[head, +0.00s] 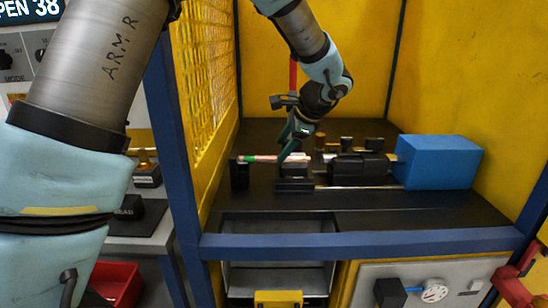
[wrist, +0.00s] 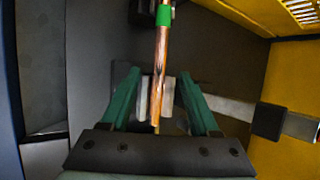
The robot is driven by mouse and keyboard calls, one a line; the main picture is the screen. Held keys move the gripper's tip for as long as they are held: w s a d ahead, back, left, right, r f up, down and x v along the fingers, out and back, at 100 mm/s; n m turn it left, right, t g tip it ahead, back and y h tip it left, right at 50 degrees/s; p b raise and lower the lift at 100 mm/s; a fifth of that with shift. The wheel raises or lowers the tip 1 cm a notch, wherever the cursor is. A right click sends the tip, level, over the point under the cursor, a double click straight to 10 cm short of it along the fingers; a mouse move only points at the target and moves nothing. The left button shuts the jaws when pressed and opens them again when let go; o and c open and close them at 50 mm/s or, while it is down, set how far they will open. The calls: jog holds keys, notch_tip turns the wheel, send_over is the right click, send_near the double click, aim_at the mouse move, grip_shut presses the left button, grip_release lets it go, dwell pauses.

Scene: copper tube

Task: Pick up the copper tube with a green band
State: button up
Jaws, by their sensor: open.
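The copper tube (head: 268,158) lies level above the dark bench in the head view, with a green band (head: 248,158) near its left end. In the wrist view the copper tube (wrist: 160,60) runs down the middle, with the green band (wrist: 164,15) at the top edge. My gripper (head: 291,146) has green fingers and reaches down from above, at the tube's right part. In the wrist view my gripper (wrist: 160,78) is open, with one finger on each side of the tube and visible gaps between. Whether the fingertips are at the tube's height is unclear.
A dark block (head: 239,175) stands at the tube's left end. A dark cylindrical fixture (head: 358,167) and a blue box (head: 437,162) are to the right. Yellow walls enclose the bench, with mesh at left. A blue rail (head: 360,242) crosses the front.

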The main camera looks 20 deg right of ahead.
aim_at(275, 157)
jog(key=p+x, duration=0.1)
jog(key=x, duration=0.3)
jog(key=shift+f, duration=0.1)
jog(key=shift+c, duration=0.3)
grip_shut()
